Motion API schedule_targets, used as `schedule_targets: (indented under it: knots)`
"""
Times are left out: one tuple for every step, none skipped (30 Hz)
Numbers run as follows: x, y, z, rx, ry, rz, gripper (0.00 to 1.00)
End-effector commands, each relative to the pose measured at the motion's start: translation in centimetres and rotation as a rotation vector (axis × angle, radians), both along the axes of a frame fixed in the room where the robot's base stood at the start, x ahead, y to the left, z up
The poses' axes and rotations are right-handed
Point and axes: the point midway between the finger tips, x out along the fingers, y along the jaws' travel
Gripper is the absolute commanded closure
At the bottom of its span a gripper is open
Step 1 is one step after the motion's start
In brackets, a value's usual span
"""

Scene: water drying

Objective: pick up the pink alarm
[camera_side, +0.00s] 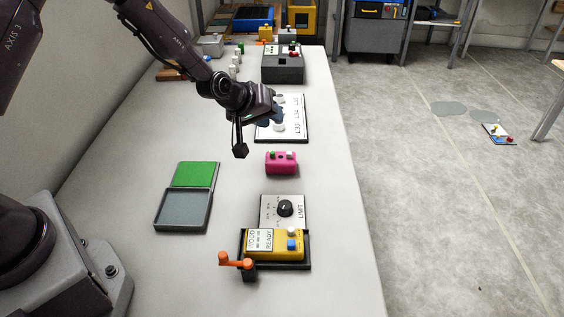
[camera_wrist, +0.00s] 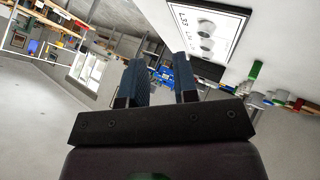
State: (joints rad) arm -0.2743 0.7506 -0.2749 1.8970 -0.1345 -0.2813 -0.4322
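The pink alarm (camera_side: 281,163) is a small pink box with a green and a white button on top. It sits on the white table in the side view, in front of the white panel. My gripper (camera_side: 272,114) is above the table, over the white panel and behind the alarm, apart from it. In the wrist view my gripper (camera_wrist: 158,82) shows two dark blue fingers spread apart with nothing between them. The alarm does not show in the wrist view.
The white panel (camera_side: 295,131) with round knobs lies behind the alarm. In front stand a LIMIT dial box (camera_side: 272,205) and a yellow box (camera_side: 284,246) in a black holder with an orange handle (camera_side: 236,260). An open green-and-grey case (camera_side: 194,175) lies left. A dark box (camera_side: 284,70) stands farther back.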

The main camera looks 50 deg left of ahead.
Motion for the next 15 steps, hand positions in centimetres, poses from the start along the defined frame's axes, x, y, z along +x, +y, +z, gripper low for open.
schedule_targets:
  knots:
    - [0.00,0.00,0.00,0.000,0.000,0.000,0.61]
    - [0.00,0.00,0.00,0.000,0.000,0.000,0.54]
    - [0.00,0.00,0.00,0.000,0.000,0.000,0.45]
    - [0.00,0.00,0.00,0.000,0.000,0.000,0.38]
    - [0.00,0.00,0.00,0.000,0.000,0.000,0.31]
    - [0.00,0.00,0.00,0.000,0.000,0.000,0.22]
    - [0.00,0.00,0.00,0.000,0.000,0.000,0.15]
    - [0.00,0.00,0.00,0.000,0.000,0.000,0.11]
    - [0.00,0.00,0.00,0.000,0.000,0.000,0.11]
    - [0.00,0.00,0.00,0.000,0.000,0.000,0.11]
    - [0.00,0.00,0.00,0.000,0.000,0.000,0.11]
    - [0.00,0.00,0.00,0.000,0.000,0.000,0.11]
    - [0.00,0.00,0.00,0.000,0.000,0.000,0.11]
    - [0.00,0.00,0.00,0.000,0.000,0.000,0.11]
    - [0.00,0.01,0.05,0.000,0.000,0.000,0.11]
